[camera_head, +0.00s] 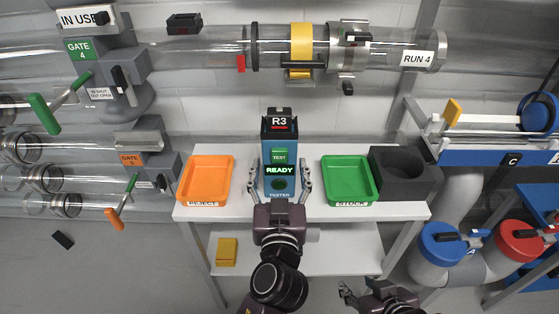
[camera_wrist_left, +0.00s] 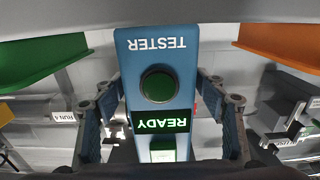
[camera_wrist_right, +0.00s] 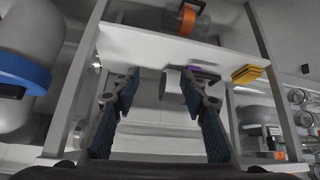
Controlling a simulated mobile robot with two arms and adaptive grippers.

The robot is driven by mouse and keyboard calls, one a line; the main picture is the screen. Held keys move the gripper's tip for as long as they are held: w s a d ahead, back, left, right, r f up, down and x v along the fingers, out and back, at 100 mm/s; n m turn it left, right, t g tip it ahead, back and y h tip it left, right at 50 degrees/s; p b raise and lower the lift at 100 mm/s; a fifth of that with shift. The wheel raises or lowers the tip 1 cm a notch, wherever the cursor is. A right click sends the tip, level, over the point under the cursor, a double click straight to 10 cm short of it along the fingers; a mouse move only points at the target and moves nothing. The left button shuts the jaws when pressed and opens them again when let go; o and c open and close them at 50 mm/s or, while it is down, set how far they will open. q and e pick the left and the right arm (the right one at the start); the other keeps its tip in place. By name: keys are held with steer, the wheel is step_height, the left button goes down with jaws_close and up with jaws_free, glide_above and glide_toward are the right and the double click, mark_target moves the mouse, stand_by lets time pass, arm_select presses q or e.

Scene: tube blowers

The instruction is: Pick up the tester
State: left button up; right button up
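The tester (camera_head: 279,157) is a blue upright box on the white table, with a black top marked R3, a green TEST button and a lit READY display. It also shows close up and inverted in the left wrist view (camera_wrist_left: 156,50). My left gripper (camera_head: 279,178) is open, with one finger on each side of the tester. Small gaps show between the fingers and its sides. My right gripper (camera_wrist_right: 160,92) is open and empty, low in front of the table, at the bottom right of the head view.
An orange REJECT tray (camera_head: 207,180) stands left of the tester and a green STOCK tray (camera_head: 348,180) right. A dark block with a round hole (camera_head: 402,172) is beyond it. A yellow object (camera_head: 227,251) lies on the lower shelf. Clear tubes (camera_head: 200,50) run behind.

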arm_select(q)
steer(key=c, duration=1.2)
steer(key=shift+r, duration=0.1)
steer(key=shift+c, duration=0.2)
arm_select(e)
steer(key=shift+s, duration=0.1)
